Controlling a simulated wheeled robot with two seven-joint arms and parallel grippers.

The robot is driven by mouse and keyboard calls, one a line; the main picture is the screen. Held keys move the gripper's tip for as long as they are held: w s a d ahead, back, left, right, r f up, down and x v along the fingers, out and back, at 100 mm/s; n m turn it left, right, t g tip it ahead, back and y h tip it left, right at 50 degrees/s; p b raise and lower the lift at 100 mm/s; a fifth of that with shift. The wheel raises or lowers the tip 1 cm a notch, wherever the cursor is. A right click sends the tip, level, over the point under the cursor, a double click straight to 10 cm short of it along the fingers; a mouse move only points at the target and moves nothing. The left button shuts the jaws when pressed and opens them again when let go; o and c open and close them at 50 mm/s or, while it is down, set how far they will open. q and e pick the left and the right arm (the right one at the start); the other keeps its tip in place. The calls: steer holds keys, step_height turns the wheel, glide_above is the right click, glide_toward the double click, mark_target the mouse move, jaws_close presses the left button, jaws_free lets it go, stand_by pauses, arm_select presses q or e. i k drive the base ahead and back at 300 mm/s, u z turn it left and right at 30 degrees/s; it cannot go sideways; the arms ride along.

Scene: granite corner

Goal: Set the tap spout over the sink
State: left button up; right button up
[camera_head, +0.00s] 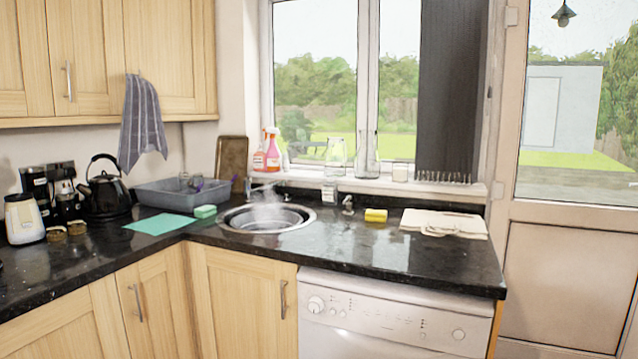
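The round metal sink (268,218) is set into the black granite worktop in the corner below the window. Neither of my grippers is in view.
A grey basin (170,196), green sponge (205,211) and teal cloth (160,224) are left of the sink. A black kettle (105,190) stands farther left. A yellow sponge (376,215) and white boards (444,223) lie right. The worktop in front of the sink is clear.

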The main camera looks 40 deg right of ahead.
mark_target(246, 193)
steer(key=z, duration=1.1)
steer(key=i, duration=1.8)
steer(key=u, duration=0.55)
